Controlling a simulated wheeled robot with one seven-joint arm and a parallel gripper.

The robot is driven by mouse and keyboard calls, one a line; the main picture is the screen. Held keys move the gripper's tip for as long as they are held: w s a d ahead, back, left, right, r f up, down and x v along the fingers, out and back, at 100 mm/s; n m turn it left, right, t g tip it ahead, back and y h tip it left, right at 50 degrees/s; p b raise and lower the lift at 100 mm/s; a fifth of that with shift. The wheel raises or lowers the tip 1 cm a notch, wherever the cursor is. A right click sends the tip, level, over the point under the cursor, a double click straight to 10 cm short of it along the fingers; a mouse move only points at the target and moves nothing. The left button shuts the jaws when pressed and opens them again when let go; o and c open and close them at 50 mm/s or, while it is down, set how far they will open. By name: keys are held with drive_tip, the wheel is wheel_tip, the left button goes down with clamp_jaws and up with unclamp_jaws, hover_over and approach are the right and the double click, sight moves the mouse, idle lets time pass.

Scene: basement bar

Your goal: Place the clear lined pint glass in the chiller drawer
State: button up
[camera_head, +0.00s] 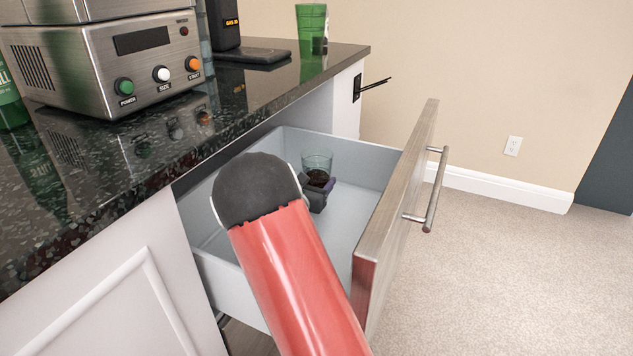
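The chiller drawer (350,150) is pulled out under the counter, with its pale grey interior open to view. A clear, slightly teal glass (317,160) is upright inside it, toward the back. Its lower part looks dark, and its base is hidden. My gripper (318,188) is down in the drawer at the lower part of the glass, largely hidden behind my red arm link. The dark gripper parts overlap the glass in the picture. I cannot tell whether the fingers close on it or whether the glass touches the drawer floor.
The drawer's wooden front (395,200) with its metal handle (432,195) stands out to the right. On the dark speckled counter (75,185) are a steel appliance (100,60) with buttons, a green cup (311,28) and a black device (250,52). Carpet lies clear at right.

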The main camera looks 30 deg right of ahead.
drive_tip(key=o, duration=1.4)
drive_tip(key=shift+r, duration=0.1)
drive_tip(key=shift+r+p, duration=0.3)
drive_tip(key=shift+p, duration=0.15)
drive_tip(key=shift+r+p, duration=0.5)
drive_tip(key=shift+f+b+v, duration=0.15)
drive_tip(key=shift+b+v, duration=0.2)
drive_tip(key=shift+v, duration=1.55)
drive_tip(key=shift+f+b+v, duration=0.15)
drive_tip(key=shift+b+v, duration=0.2)
drive_tip(key=shift+v, duration=1.5)
